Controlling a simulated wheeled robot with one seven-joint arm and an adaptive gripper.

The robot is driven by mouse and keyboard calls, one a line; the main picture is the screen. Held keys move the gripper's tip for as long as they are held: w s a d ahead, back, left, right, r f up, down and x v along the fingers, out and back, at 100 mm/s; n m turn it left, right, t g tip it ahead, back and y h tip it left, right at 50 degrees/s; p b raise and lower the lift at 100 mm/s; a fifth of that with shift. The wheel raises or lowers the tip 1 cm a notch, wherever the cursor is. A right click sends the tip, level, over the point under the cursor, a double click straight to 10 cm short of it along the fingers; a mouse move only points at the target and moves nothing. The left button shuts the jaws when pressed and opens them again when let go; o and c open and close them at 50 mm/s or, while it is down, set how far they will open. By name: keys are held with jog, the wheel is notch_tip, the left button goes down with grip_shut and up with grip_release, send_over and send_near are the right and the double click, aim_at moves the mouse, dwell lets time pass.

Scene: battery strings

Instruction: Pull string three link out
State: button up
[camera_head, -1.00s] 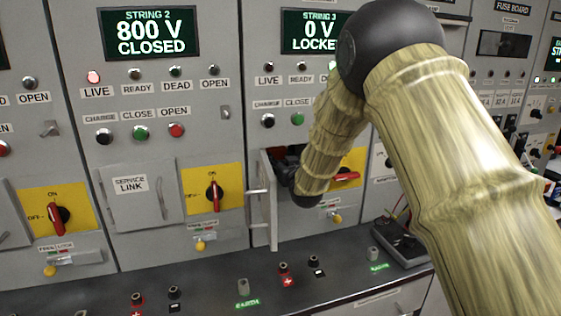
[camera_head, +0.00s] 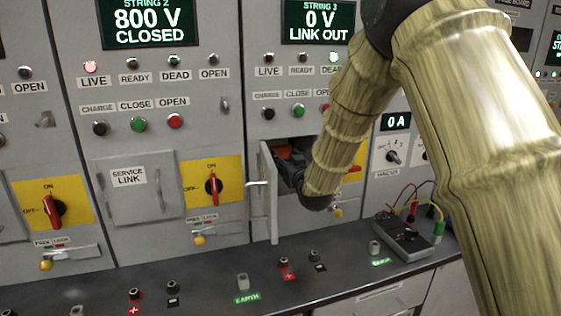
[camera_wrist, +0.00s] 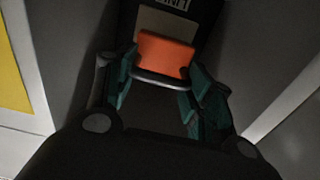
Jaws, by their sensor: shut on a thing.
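The string 3 panel's display (camera_head: 319,21) reads "0 V LINK OUT". Below it, the service link door (camera_head: 268,195) stands open, swung out toward me. My arm reaches into the opening behind this door and hides much of it. An orange part of the link (camera_head: 284,153) shows inside the opening. In the wrist view my gripper (camera_wrist: 158,88) is shut on the orange link (camera_wrist: 165,55), its dark teal fingers on either side of a grey bar at the link's near edge. The link's far end is dark and hard to make out.
String 2's display (camera_head: 150,23) reads "800 V CLOSED", with its service link door (camera_head: 134,193) shut. A bench (camera_head: 205,284) with terminals runs below the panels. A meter box (camera_head: 402,238) with leads stands on it at right.

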jog(key=shift+s+f, duration=0.1)
jog(key=shift+f, duration=0.1)
jog(key=o, duration=1.3)
jog(key=shift+d, duration=0.1)
jog(key=shift+c, duration=0.2)
jog(key=shift+o, duration=1.1)
jog(key=shift+s+d+r, duration=0.1)
jog(key=shift+s+r, duration=0.05)
jog(key=shift+r, duration=0.05)
jog(key=v, duration=1.1)
jog(key=shift+s, duration=0.4)
jog(key=shift+f, duration=0.1)
